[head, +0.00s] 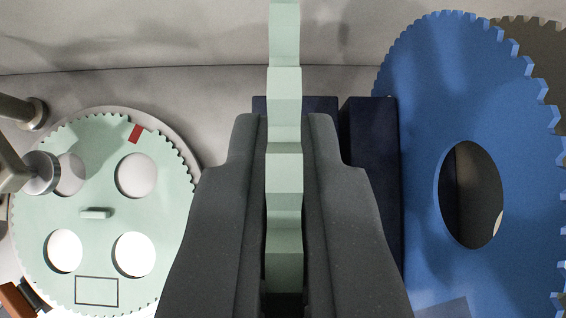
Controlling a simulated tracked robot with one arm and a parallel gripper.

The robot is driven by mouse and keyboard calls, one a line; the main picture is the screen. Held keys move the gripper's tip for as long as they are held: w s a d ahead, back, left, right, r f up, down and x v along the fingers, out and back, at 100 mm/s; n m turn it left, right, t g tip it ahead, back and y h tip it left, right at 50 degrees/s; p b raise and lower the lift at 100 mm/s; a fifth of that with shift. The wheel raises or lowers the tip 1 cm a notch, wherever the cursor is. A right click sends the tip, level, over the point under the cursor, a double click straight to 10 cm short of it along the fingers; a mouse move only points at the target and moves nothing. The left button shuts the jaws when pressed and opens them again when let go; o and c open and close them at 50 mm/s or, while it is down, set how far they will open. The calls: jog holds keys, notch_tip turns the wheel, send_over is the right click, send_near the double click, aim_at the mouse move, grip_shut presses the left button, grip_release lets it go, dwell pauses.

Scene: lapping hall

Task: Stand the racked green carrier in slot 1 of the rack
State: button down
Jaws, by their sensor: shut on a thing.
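A pale green toothed carrier (285,85) stands upright, seen edge-on, in the middle of the head view. My gripper (284,125) is shut on it, with one dark finger on each side. The carrier's lower part is hidden between the fingers. Dark navy rack blocks (371,150) show behind and to the right of the fingers. I cannot tell whether the held carrier sits in a slot or is clear of the rack, and no slot number is visible.
A blue toothed carrier (420,120) stands upright close on the right, with a grey-brown toothed one (540,50) behind it. At left, another pale green carrier (100,195) with round holes and a red mark lies flat, near metal posts (22,110).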

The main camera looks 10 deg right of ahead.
jog(key=shift+f+b, duration=1.15)
jog(key=shift+f, duration=1.6)
jog(key=c, duration=1.5)
grip_release()
jog(key=b+v, duration=0.1)
jog(key=v, duration=1.2)
jog(key=shift+s+r, duration=0.25)
jog(key=shift+s, duration=0.05)
